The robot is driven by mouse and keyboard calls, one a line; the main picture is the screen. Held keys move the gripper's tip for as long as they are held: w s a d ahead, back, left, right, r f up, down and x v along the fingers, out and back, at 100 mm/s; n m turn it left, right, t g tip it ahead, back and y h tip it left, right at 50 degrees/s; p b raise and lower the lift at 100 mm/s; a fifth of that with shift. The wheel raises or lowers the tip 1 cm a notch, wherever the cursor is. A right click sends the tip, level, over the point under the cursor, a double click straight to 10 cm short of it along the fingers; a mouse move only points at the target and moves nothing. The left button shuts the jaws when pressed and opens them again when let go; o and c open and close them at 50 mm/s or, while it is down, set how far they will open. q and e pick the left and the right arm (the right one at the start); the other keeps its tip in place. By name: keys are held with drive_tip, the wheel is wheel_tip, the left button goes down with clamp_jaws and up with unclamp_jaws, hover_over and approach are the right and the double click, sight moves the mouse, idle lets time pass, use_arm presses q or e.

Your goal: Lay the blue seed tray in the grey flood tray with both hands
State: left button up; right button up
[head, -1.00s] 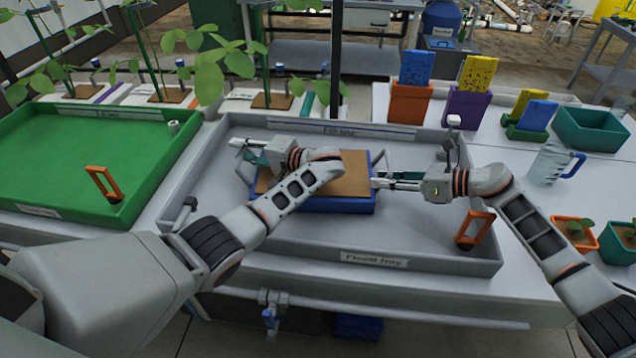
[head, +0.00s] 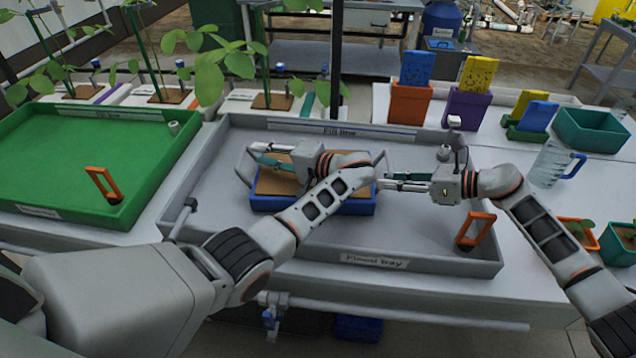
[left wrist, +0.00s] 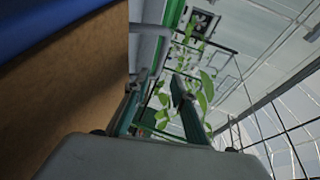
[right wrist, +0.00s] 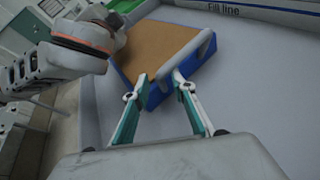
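The blue seed tray (head: 345,207), filled with brown soil and with a grey handle at each end, lies inside the grey flood tray (head: 450,264), on its floor. My left arm crosses in front of the seed tray and hides part of it. My left gripper (head: 256,153) is above the soil near the left handle (head: 242,166); its fingers are apart in the left wrist view (left wrist: 155,100).
An orange handle (head: 476,229) stands at the flood tray's right front corner. A green tray (head: 85,155) lies to the left. A clear jug (head: 552,165), a teal bin (head: 590,130) and potted seedlings stand to the right. Tall leafy plants (head: 215,65) rise behind. The flood tray's right part is mostly clear.

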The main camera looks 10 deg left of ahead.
drive_tip(key=v, duration=1)
use_arm(q)
drive_tip(key=shift+r, duration=0.15)
use_arm(e)
drive_tip(key=shift+d+r, duration=0.1)
drive_tip(key=shift+d, duration=0.05)
